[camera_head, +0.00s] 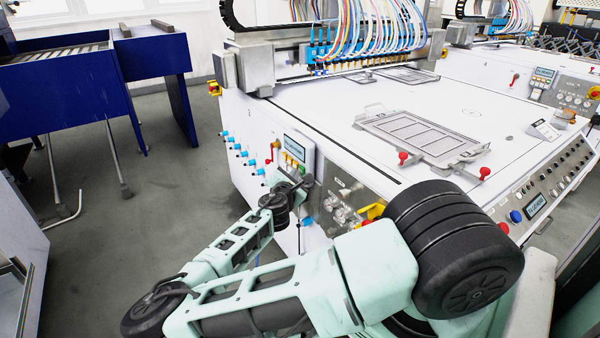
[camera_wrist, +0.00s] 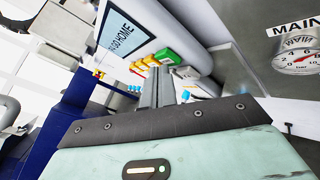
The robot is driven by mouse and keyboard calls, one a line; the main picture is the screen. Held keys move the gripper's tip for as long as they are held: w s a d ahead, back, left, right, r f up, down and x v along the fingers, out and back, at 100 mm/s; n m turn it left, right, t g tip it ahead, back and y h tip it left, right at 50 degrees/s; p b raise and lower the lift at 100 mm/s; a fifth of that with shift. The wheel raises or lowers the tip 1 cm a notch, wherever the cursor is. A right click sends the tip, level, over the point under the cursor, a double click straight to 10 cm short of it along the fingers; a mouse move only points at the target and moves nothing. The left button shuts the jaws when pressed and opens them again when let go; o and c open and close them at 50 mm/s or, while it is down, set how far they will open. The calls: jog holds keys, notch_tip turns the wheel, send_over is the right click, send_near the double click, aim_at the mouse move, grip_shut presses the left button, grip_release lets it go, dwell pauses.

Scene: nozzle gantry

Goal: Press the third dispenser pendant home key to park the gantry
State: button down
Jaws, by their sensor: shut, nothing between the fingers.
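The dispenser pendant (camera_head: 297,144) is on the near left face of the white gantry machine, with a lit screen and a row of small coloured keys (camera_head: 290,162) below it. In the wrist view the pendant screen (camera_wrist: 119,31) reads in part "GO HOME", and its green key (camera_wrist: 167,57), yellow keys and a red key sit in a row. My gripper (camera_head: 291,186) is just below the pendant. In the wrist view its grey fingers (camera_wrist: 157,84) are together and empty, with tips close to the green and yellow keys. I cannot tell whether they touch.
Blue-capped fittings (camera_head: 239,153) and a red lever (camera_head: 269,158) are left of the pendant. A gauge panel (camera_head: 340,203) is to its right; its "MAIN" pressure gauge (camera_wrist: 299,59) shows in the wrist view. A blue frame (camera_head: 160,60) stands beyond open floor.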

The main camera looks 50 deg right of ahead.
jog(key=shift+f, duration=0.15)
jog(key=a, duration=0.2)
jog(key=w+a+b, duration=0.1)
jog(key=a, duration=0.2)
jog(key=shift+w, duration=0.15)
dwell(0.7)
